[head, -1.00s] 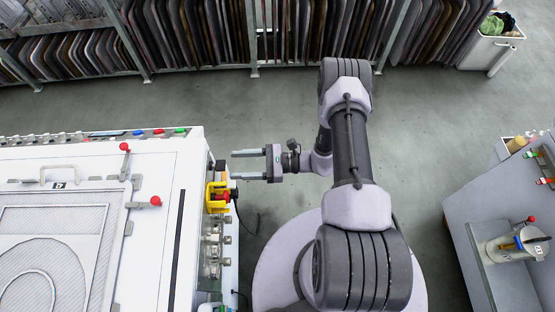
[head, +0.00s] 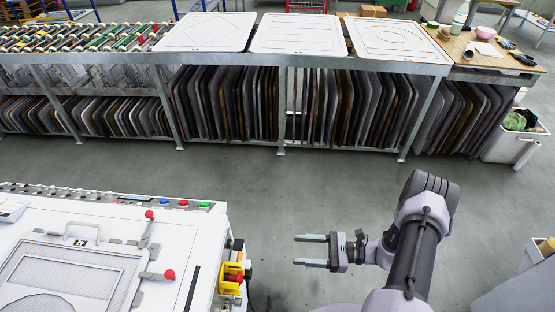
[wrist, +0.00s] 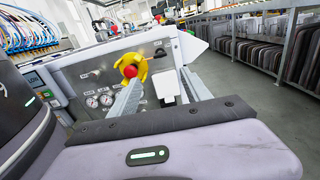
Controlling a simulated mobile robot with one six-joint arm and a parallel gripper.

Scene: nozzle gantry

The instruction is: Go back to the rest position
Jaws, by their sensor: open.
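My gripper (head: 311,251) is open and empty in the head view. Its two parallel fingers point left, over the grey floor, toward the white machine (head: 205,240) at the lower left. A gap of floor lies between the fingertips and the machine's side. In the wrist view the two fingers (wrist: 158,100) reach forward, apart, with nothing between them. Beyond them is the machine's side panel with gauges and a red emergency button on a yellow surround (wrist: 131,66).
A long metal rack (head: 290,62) of upright frames spans the back, with three white panels on top. A white bin (head: 515,140) stands at the right end. A grey unit (head: 520,292) is at the lower right. The floor between rack and machine is clear.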

